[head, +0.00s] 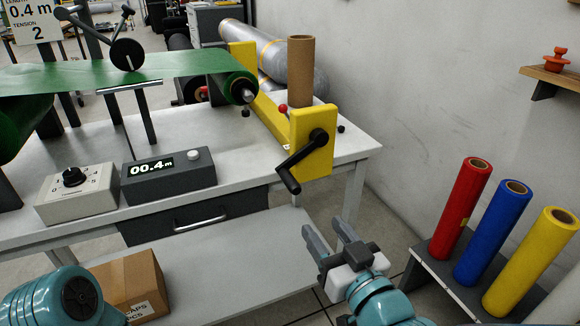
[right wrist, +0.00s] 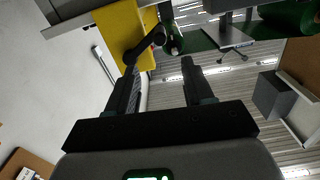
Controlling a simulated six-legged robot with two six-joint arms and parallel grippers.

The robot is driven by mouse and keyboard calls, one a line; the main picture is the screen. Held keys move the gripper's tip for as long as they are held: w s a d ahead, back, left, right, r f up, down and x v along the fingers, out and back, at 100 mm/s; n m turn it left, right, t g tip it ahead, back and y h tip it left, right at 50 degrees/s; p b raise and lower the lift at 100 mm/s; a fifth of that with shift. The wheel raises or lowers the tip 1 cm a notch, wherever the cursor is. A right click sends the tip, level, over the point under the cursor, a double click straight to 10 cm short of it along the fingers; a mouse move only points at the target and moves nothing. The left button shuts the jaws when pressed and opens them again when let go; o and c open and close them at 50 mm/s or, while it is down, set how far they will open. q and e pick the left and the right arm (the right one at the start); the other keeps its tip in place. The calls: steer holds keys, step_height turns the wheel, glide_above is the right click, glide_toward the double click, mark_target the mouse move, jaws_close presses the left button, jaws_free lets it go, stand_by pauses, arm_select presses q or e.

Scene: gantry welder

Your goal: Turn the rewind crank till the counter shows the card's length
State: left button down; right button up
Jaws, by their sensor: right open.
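The black rewind crank (head: 303,158) is on the yellow bracket (head: 312,140) at the table's right end. Its handle points down and left. The crank also shows in the right wrist view (right wrist: 146,47), ahead of the fingers. The counter (head: 168,172) on the table reads 00.4 m. The card (head: 32,18) at the top left reads 0.4 m and tension 2. My right gripper (head: 326,232) is open and empty, below and right of the crank handle, apart from it. My left gripper is not in view; a teal part of my left arm shows at the lower left.
A tension dial box (head: 75,192) sits left of the counter. Green film (head: 130,75) runs to a roll beside the bracket. A cardboard tube (head: 300,70) stands behind it. Red, blue and yellow rolls stand on a rack (head: 440,262) at right. A carton (head: 135,285) is on the lower shelf.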

mark_target(286, 179)
steer(key=x, duration=1.6)
steer(key=shift+f+b, duration=0.15)
steer(key=shift+b, duration=0.15)
jaws_close()
steer(key=shift+a+r+m+b, duration=0.35)
steer(key=shift+r+m+b, duration=0.3)
steer(key=shift+m+b, duration=0.25)
steer(key=shift+s+r, duration=0.1)
steer(key=shift+r, duration=0.15)
